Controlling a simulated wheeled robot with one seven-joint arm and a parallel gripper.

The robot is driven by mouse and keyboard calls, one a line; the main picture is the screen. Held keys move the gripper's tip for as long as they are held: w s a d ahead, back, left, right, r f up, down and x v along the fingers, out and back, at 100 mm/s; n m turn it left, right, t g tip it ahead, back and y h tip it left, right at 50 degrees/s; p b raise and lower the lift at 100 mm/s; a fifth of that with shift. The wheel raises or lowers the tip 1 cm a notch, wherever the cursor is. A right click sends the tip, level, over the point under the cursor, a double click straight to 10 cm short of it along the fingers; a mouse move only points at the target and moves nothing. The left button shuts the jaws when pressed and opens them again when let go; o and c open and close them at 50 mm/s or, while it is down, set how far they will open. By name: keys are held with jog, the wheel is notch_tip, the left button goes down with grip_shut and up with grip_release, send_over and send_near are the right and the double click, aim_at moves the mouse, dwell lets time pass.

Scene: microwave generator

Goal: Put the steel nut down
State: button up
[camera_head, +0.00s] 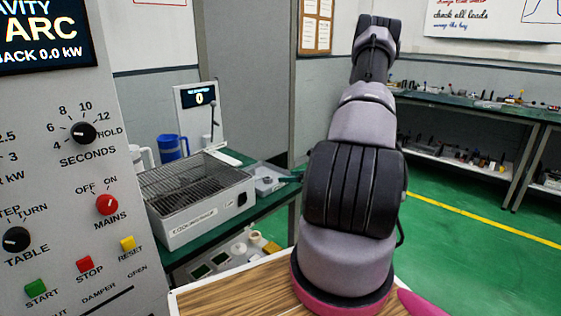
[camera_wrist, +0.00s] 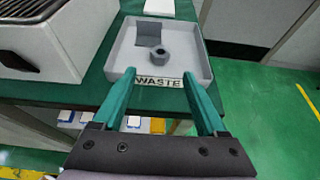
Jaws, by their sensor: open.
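The steel nut (camera_wrist: 159,55) is a small dark grey ring lying on the floor of a grey tray marked WASTE (camera_wrist: 203,66). It lies near the middle of the tray, beside a flat grey square piece (camera_wrist: 149,34). My gripper (camera_wrist: 160,78) is open, its two teal fingers apart with nothing between them. The fingertips are over the tray's front wall, on either side of the label, and the nut shows beyond them. In the head view the tray (camera_head: 266,190) is small, and my arm hides most of my gripper.
A metal box with a grille top (camera_head: 205,215) stands left of the tray on the green bench. A blue mug (camera_head: 172,147) and a small display (camera_head: 197,98) are behind it. Several items sit on a shelf below. A control panel (camera_head: 75,200) is at the left.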

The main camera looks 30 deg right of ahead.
jog(key=s+a+r+n+g+y, duration=0.2)
jog(key=s+a+r+n+g, duration=0.15)
jog(key=a+r+n, duration=0.6)
jog(key=s+a+r+n+g+y, duration=0.35)
jog(key=a+r+n, duration=0.5)
jog(key=r, duration=0.65)
jog(key=s+a+r+n+h, duration=0.2)
jog(key=s+r+n+h, duration=0.2)
jog(key=s+r, duration=0.3)
jog(key=s+a+r+n+t+h, duration=0.1)
jog(key=s+r+n+h, duration=0.3)
jog(key=s+r, duration=0.4)
jog(key=shift+s+a+r+n, duration=0.25)
jog(key=shift+s+a+n, duration=0.1)
jog(key=shift+s+n, duration=0.7)
jog(key=shift+s, duration=0.15)
